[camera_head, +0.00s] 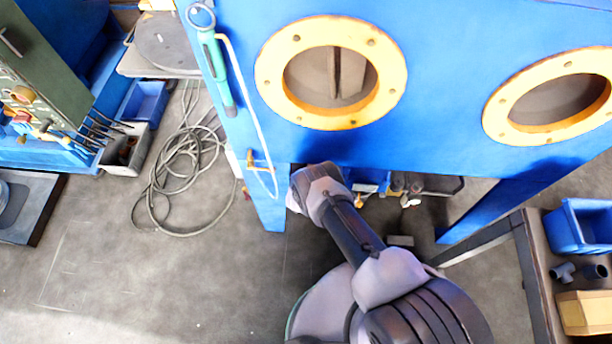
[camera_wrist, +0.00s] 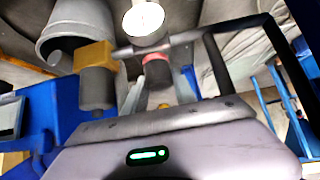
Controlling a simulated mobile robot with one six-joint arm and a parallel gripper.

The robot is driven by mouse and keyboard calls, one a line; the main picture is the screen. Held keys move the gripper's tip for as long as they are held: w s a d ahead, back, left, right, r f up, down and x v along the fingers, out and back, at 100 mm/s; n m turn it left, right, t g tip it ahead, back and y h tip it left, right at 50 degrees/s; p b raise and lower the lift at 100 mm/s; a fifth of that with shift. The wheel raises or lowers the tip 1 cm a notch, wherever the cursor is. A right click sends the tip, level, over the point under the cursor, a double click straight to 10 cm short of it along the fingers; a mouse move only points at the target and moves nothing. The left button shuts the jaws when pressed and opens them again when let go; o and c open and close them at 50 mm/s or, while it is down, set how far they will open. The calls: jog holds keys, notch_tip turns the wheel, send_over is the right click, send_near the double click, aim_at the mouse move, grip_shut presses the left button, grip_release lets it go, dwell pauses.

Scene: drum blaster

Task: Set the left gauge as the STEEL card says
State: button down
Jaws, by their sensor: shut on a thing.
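A round white-faced gauge (camera_wrist: 144,20) is at the top middle of the wrist view; its reading is too small to make out. Below it is a dark knob with a red band (camera_wrist: 157,60). My gripper (camera_wrist: 158,82) is shut on this knob, with pale fingers at its sides. I cannot tell whether this gauge is the left one. In the head view my arm reaches under the blue cabinet (camera_head: 230,60), and the cabinet hides most of what is at my gripper. No STEEL card can be made out in either view.
A yellow block with a grey cylinder (camera_wrist: 97,85) stands left of the knob, and a black bar frame (camera_wrist: 240,35) to its right. The cabinet has yellow-ringed ports (camera_head: 275,95). A hose coil (camera_head: 180,180) lies on the floor. A bench with a blue bin (camera_head: 585,230) is at right.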

jog(key=shift+m+h, duration=0.3)
jog(key=c, duration=1)
grip_release()
